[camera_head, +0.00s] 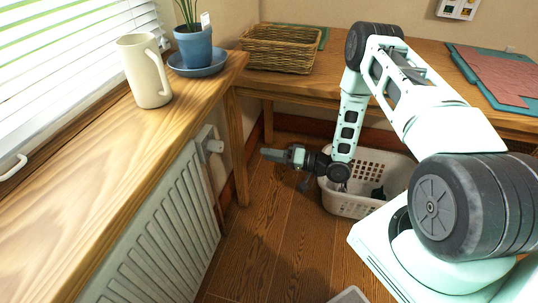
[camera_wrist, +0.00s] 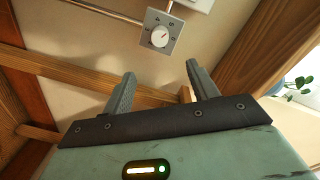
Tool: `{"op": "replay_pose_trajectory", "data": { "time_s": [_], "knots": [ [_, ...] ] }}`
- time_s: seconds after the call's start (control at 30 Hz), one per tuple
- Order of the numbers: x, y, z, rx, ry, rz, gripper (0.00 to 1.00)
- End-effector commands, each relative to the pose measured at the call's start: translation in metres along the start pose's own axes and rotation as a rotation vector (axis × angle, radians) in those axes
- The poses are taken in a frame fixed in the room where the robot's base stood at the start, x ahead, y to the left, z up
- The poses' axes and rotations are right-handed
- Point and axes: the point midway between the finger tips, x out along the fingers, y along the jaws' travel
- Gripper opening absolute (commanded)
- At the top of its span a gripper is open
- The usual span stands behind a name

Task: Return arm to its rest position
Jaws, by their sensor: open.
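My gripper (camera_head: 272,153) hangs low over the wooden floor, in front of the wooden table and left of the white basket, pointing left toward the radiator. In the wrist view its two fingers (camera_wrist: 163,88) stand apart with nothing between them. My arm is bent, with its elbow raised in front of the table and its forearm reaching down beside the basket.
A white laundry basket (camera_head: 345,206) stands on the floor by my forearm. A radiator (camera_head: 160,235) is under the wooden sill (camera_head: 95,170), which bears a cream pitcher (camera_head: 146,75) and a blue potted plant (camera_head: 194,45). The table holds a wicker basket (camera_head: 278,48) and a pink mat (camera_head: 497,72).

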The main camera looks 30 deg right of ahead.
Motion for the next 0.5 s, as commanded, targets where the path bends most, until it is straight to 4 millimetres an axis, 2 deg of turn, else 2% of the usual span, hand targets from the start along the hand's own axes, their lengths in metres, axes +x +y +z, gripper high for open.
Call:
{"op": "replay_pose_trajectory", "data": {
  "time_s": [0.33, 0.5],
  "knots": [
    [0.001, 0.000, -0.002, -0.006, -0.003, 0.006, 0.59],
    [0.015, -0.003, -0.024, -0.132, -0.066, 0.145, 0.59]
  ]
}}
